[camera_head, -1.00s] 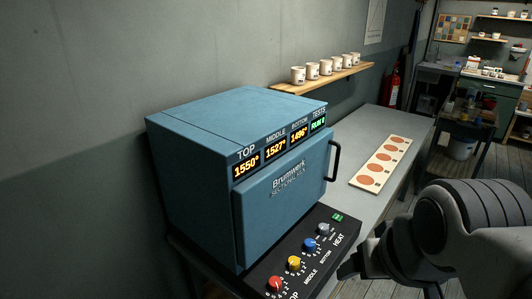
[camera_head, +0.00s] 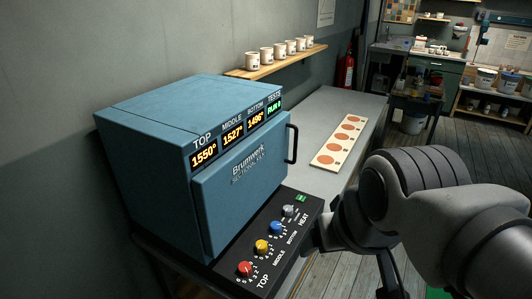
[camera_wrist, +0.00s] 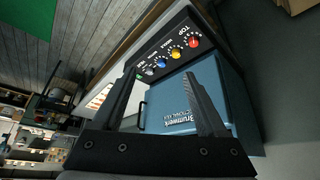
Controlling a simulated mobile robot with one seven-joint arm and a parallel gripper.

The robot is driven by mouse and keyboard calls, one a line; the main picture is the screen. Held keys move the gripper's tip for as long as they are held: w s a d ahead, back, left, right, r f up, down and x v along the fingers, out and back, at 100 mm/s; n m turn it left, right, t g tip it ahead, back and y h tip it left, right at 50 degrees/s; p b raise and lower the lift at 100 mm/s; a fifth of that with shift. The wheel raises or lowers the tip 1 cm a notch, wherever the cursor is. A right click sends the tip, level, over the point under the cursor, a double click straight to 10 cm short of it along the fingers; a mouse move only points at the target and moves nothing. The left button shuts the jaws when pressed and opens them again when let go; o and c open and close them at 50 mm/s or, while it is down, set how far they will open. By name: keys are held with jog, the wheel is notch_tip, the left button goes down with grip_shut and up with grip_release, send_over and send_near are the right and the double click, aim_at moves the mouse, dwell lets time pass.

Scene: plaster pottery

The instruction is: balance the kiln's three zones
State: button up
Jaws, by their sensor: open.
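The blue kiln (camera_head: 150,140) stands on the bench with its door (camera_head: 240,190) shut. Its displays read TOP 1550°, MIDDLE 1527° and BOTTOM 1496°; a green TESTS display (camera_head: 274,106) reads RUN and a digit too small to be sure of. The black control panel (camera_head: 222,270) in front carries a red TOP knob (camera_head: 245,268), a yellow MIDDLE knob (camera_head: 262,246), a blue BOTTOM knob (camera_head: 277,227), a grey HEAT knob (camera_head: 289,211) and a green button (camera_head: 301,198). My gripper (camera_wrist: 160,88) is open and empty, apart from the panel; in the head view my arm covers its fingers.
A cream board with orange discs (camera_head: 338,142) lies on the bench right of the kiln. A shelf (camera_head: 270,67) above holds several white cups. A fire extinguisher (camera_head: 347,70) hangs on the wall. Wooden floor (camera_head: 470,140) is open at the right.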

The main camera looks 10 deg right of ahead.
dwell(0.3)
grip_shut()
dwell(0.3)
dwell(1.3)
